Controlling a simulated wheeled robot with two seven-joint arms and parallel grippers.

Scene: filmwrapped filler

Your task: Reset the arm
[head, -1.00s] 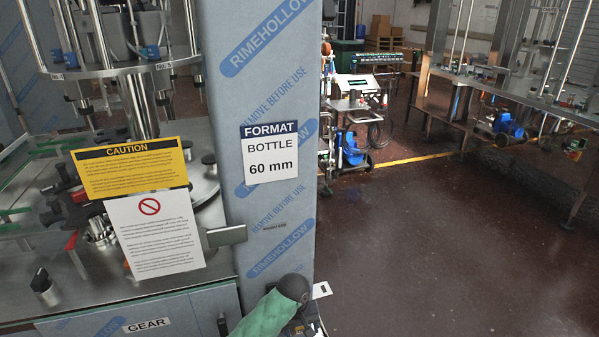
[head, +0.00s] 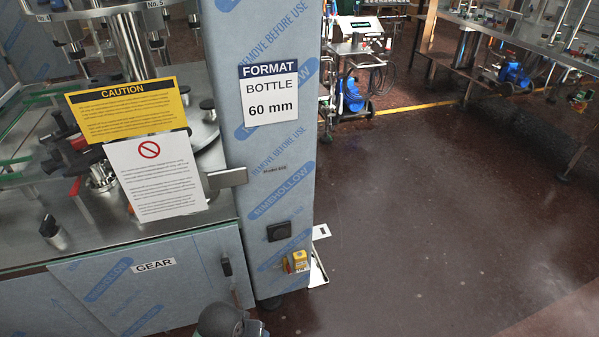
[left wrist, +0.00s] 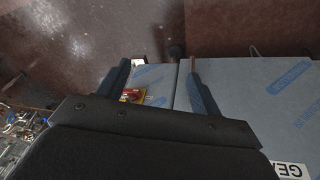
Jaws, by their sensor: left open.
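My left gripper (left wrist: 160,63) shows in the left wrist view with its two dark fingers spread apart and nothing between them. It hangs in front of the film-wrapped machine panels (left wrist: 232,85). A yellow and red switch (left wrist: 132,94) shows beside the left finger, apart from it as far as I can tell. In the head view, a dark rounded part of my arm (head: 222,321) shows at the bottom edge, in front of the lower panel marked GEAR. The gripper itself is not visible there. My right gripper is in neither view.
The film-wrapped column (head: 272,180) bears a 60 mm format label (head: 269,93), a black handle (head: 279,231) and the yellow switch (head: 298,261). The filler table carries a yellow caution sign (head: 127,109). Open brown floor (head: 440,210) lies to the right.

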